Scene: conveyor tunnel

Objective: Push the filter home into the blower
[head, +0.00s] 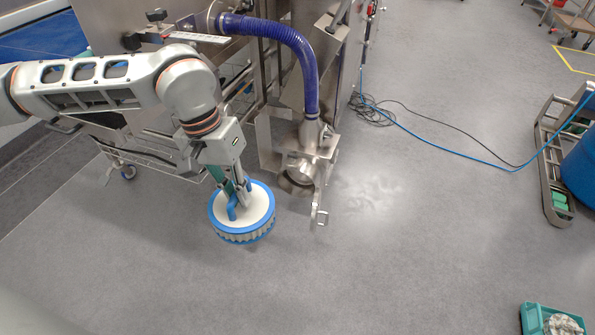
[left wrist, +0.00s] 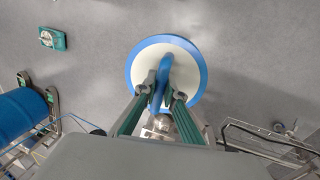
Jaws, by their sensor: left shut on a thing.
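The filter (head: 262,209) is a round white disc with a blue rim, a pleated side and a blue handle on top. My left gripper (head: 238,200) is shut on its blue handle and holds it from above. The filter also shows in the left wrist view (left wrist: 190,60), with the handle between the fingers of the gripper (left wrist: 165,92). The metal blower (head: 310,155) stands just right of the filter, with a blue ribbed hose (head: 295,40) running into its top. The filter is apart from the blower. My right gripper is not in view.
A steel machine frame (head: 110,30) stands behind my left arm. A blue cable (head: 450,143) and a dark cable lie on the floor to the right. A teal bin (head: 532,320) is at the lower right, and a wheeled dolly (head: 548,185) carries a blue drum. The floor in front is clear.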

